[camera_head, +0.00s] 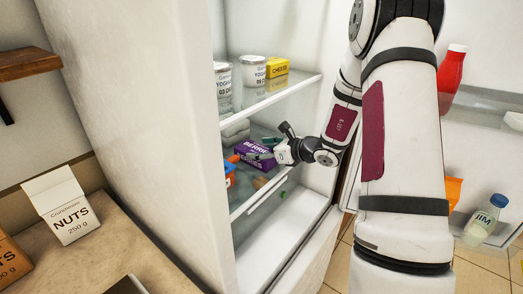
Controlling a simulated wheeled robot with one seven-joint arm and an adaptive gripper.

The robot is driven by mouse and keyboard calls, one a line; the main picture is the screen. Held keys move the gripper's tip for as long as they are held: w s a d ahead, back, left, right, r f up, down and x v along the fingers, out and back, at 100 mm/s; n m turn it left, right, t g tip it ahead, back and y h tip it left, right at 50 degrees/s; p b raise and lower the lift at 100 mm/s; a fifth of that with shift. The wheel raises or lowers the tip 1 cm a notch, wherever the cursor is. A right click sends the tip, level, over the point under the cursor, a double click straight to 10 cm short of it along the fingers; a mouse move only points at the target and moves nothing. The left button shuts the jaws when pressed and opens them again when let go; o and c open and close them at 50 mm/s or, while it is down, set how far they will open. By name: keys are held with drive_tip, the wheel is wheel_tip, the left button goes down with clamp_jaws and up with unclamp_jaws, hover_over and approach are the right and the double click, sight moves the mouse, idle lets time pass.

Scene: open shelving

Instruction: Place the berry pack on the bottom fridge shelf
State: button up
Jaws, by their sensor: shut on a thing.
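The berry pack (254,155) is a purple box with "BERRIE" readable on its front. It is inside the open fridge, at the level of the lower glass shelf (252,202). My gripper (279,148) reaches in from the right and is shut on the right part of the pack. The fingers are small and partly hidden against it. I cannot tell whether the pack touches the shelf. The fridge floor (280,237) lies below that shelf and its visible part is bare.
Two yoghurt tubs (252,71) and yellow cheese (278,67) stand on the upper shelf (272,103). An orange and blue item (230,174) is left of the pack. The door holds a red bottle (452,70) and a clear bottle (482,221). A nuts carton (67,208) stands on the counter.

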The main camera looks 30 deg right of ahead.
drive_tip(key=o, duration=1.6)
drive_tip(key=shift+c, duration=0.2)
drive_tip(key=shift+r, duration=0.1)
drive_tip(key=shift+s+d+r, duration=0.1)
drive_tip(key=shift+s+r, duration=0.05)
drive_tip(key=shift+s, duration=0.05)
drive_tip(key=v, duration=1.1)
drive_tip(key=shift+s+p, duration=0.2)
drive_tip(key=shift+p, duration=0.1)
drive_tip(key=shift+d, duration=0.1)
